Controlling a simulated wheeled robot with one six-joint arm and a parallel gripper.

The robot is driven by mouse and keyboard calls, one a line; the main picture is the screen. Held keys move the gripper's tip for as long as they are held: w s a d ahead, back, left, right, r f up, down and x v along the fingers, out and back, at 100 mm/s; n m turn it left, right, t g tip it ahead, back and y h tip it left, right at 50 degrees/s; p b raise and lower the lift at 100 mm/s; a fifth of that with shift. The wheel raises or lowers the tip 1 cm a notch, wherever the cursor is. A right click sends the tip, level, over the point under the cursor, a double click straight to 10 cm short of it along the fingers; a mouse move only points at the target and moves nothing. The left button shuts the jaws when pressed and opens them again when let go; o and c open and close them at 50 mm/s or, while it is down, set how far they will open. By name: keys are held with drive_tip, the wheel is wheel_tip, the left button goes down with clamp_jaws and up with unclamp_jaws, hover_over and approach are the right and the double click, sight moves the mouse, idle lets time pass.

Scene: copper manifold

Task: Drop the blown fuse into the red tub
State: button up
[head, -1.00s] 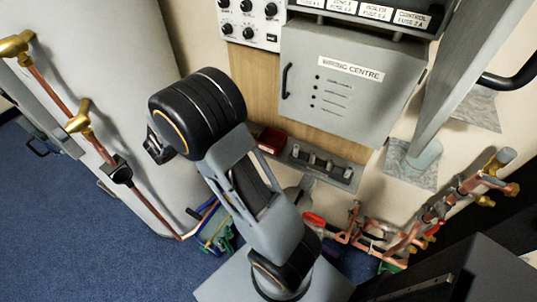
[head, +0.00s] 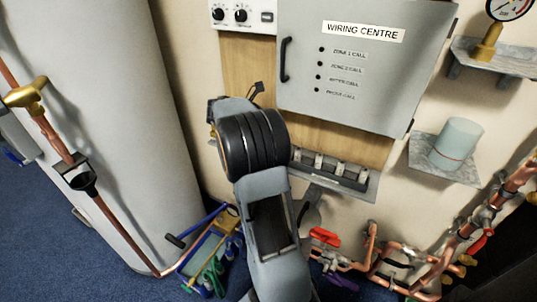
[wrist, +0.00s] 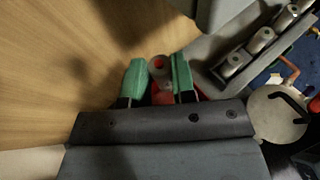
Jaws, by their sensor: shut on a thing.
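My gripper (wrist: 160,76) is in the wrist view, with green-padded fingers shut on the fuse (wrist: 159,66). In the head view my arm hides the tub, the fuse and most of my gripper.
A grey rail with several fuse carriers (head: 335,166) sits right of my arm, below the wiring centre box (head: 350,70). It also shows in the wrist view (wrist: 240,60). Copper pipes (head: 370,250) run lower right. A large grey cylinder (head: 120,120) stands left.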

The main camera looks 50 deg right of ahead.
drive_tip(key=shift+f+b, duration=2.65)
drive_tip(key=shift+f, duration=0.2)
drive_tip(key=shift+r, duration=0.1)
drive_tip(key=o, duration=1)
drive_tip(key=p+v, duration=0.3)
drive_tip(key=v, duration=1.1)
drive_tip(key=shift+s+p, duration=0.15)
drive_tip(key=shift+p, duration=0.15)
